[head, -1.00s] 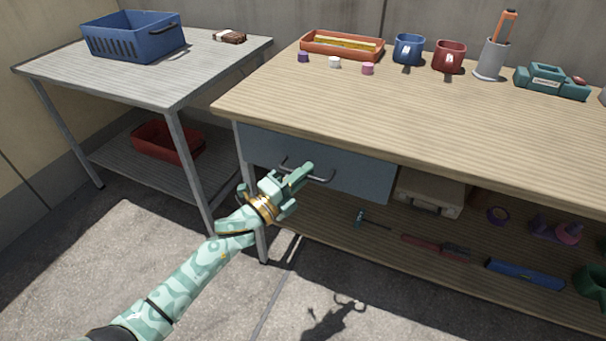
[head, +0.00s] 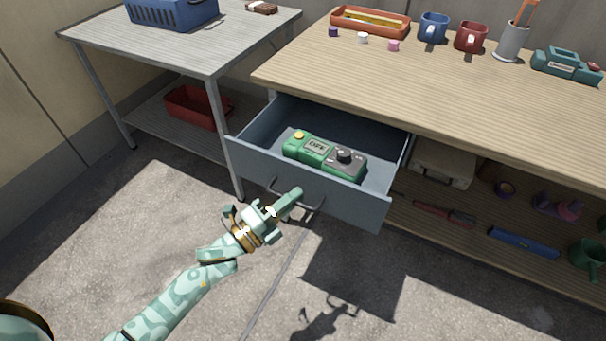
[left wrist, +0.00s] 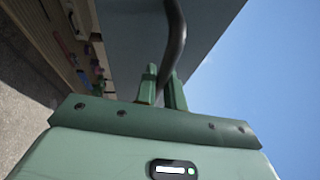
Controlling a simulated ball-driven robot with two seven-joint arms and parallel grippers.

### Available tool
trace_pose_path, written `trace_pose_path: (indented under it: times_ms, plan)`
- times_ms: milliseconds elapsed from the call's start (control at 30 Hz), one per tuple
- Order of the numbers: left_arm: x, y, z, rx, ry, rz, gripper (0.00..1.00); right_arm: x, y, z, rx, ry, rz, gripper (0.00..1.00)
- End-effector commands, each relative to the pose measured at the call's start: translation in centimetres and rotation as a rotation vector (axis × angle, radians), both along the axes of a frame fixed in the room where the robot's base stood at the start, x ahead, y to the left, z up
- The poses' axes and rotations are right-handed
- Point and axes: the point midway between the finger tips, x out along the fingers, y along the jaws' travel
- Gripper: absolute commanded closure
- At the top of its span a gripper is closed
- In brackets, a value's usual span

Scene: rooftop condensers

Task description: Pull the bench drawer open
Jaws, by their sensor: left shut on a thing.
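The blue-grey bench drawer (head: 300,180) stands pulled out from under the wooden workbench (head: 430,90) in the head view. A green meter (head: 325,155) with a dial lies inside it. The drawer's dark bar handle (head: 312,208) is on its front. My left gripper (head: 284,204) is shut on the handle near its middle. In the left wrist view the handle (left wrist: 176,45) runs between the two green fingers (left wrist: 162,90), with the drawer front (left wrist: 130,40) beyond. My right gripper is not in view.
A metal table (head: 200,45) at left bears a blue basket (head: 172,12), with a red bin (head: 197,106) on its lower shelf. Mugs, a tool cup and an orange tray (head: 370,22) stand on the bench. Several tools lie on the bench's lower shelf. The floor before the drawer is clear.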

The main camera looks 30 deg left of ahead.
Motion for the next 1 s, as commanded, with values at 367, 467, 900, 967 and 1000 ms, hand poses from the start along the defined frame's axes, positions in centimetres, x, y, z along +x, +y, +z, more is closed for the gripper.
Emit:
trace_pose_path:
  times_ms: [367, 467, 900, 967, 1000]
  plan:
    - [-5.7, 0.2, 0.0, 0.001, 0.002, 0.001, 1.0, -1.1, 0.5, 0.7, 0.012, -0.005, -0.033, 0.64]
    - [-6.3, 0.2, -0.1, 0.002, 0.002, 0.001, 1.0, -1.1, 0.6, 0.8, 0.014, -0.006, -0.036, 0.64]
    - [-6.6, 0.3, -0.2, 0.002, 0.002, 0.001, 1.0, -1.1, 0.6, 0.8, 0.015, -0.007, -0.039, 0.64]
    - [-6.6, 0.3, -0.2, 0.002, 0.002, 0.001, 0.75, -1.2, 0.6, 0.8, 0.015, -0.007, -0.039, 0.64]
    - [-6.6, 0.3, -0.2, 0.002, 0.002, 0.0, 0.68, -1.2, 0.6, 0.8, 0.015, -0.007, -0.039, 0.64]
